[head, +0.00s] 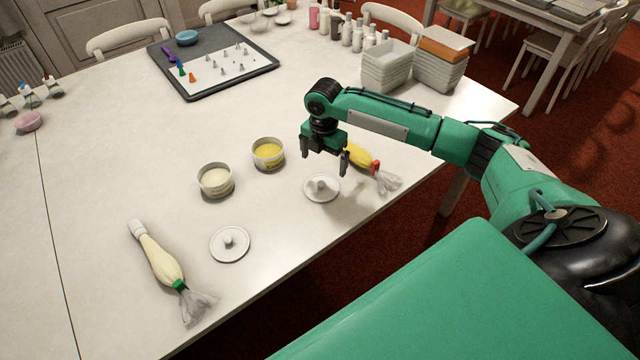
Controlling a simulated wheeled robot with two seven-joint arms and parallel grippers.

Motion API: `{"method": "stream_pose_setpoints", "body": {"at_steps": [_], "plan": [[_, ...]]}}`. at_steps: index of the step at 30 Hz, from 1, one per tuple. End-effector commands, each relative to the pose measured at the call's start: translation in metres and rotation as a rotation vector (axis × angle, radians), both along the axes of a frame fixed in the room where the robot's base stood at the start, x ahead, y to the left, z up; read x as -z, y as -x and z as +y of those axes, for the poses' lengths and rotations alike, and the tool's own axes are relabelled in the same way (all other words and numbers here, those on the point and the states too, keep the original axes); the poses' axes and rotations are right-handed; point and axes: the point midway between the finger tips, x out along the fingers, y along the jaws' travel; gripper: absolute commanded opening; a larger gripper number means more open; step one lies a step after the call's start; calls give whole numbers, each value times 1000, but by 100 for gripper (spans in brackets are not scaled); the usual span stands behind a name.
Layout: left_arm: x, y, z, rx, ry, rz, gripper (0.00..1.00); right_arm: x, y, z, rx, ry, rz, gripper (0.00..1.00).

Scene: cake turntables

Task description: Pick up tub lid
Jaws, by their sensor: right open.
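A white round tub lid with a raised knob (321,188) lies flat on the table. My right gripper (325,165) is open and empty, a little above this lid, fingers pointing down. A second white lid with a knob (230,244) lies flat farther left and nearer the front edge. An open tub with yellow contents (268,154) and an open tub with cream contents (215,180) stand behind the lids. My left gripper does not show.
A piping bag with yellow filling (360,155) lies just behind and right of my right gripper. A cream piping bag (162,260) lies at the left front. A grey tray with nozzles (213,86), bottles (352,35) and stacked containers (388,66) stand farther back. The table's left part is mostly clear.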

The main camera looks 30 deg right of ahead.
Motion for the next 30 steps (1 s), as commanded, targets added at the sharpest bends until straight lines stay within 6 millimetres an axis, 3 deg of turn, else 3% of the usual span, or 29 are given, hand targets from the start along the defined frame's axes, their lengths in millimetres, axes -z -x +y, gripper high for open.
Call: {"method": "stream_pose_setpoints", "body": {"at_steps": [4,11,21,29,30], "plan": [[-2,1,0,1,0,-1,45,25,0,0,2,0,0,100],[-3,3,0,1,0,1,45,42,0,1,1,-1,-1,100],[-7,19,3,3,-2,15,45,86,2,2,1,0,-1,100],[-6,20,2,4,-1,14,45,90,2,1,0,0,-2,100],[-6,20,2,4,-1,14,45,90,2,1,0,0,-2,94]]}}
